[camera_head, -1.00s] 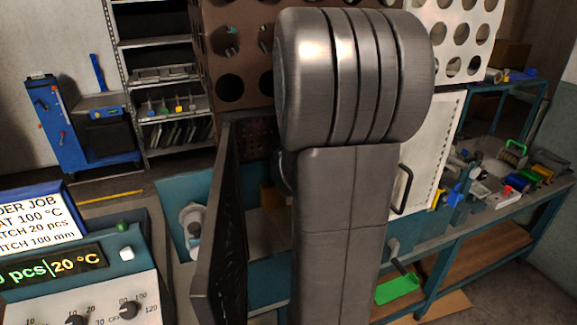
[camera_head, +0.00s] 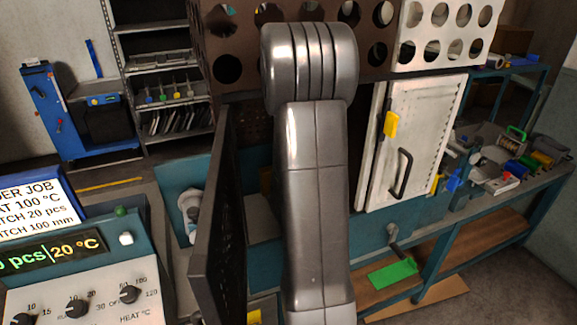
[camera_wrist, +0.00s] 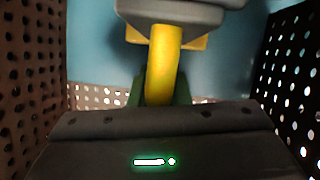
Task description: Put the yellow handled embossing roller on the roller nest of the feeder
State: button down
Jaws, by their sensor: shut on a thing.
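In the wrist view, my gripper (camera_wrist: 161,92) is shut on the yellow handle (camera_wrist: 163,62) of the embossing roller. The handle stands out from the dark gripper body toward a grey part at the top, with more yellow beside it. How much of that grey part belongs to the roller is unclear. In the head view, my arm hides the gripper and the roller. The teal feeder (camera_head: 262,264) stands behind my arm. I cannot make out its roller nest in either view.
A white door (camera_head: 432,115) with a black handle is to the right. A cluttered bench (camera_head: 490,198) stands further right. A control panel (camera_head: 85,275) is at lower left.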

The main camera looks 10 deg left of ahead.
jog(key=shift+f, duration=0.55)
jog(key=c, duration=1.4)
grip_release()
jog(key=shift+o, duration=0.2)
jog(key=shift+s, duration=0.1)
jog(key=shift+s+d, duration=0.2)
jog(key=b+v, duration=0.2)
jog(key=v, duration=0.9)
jog(key=shift+s+r, duration=0.25)
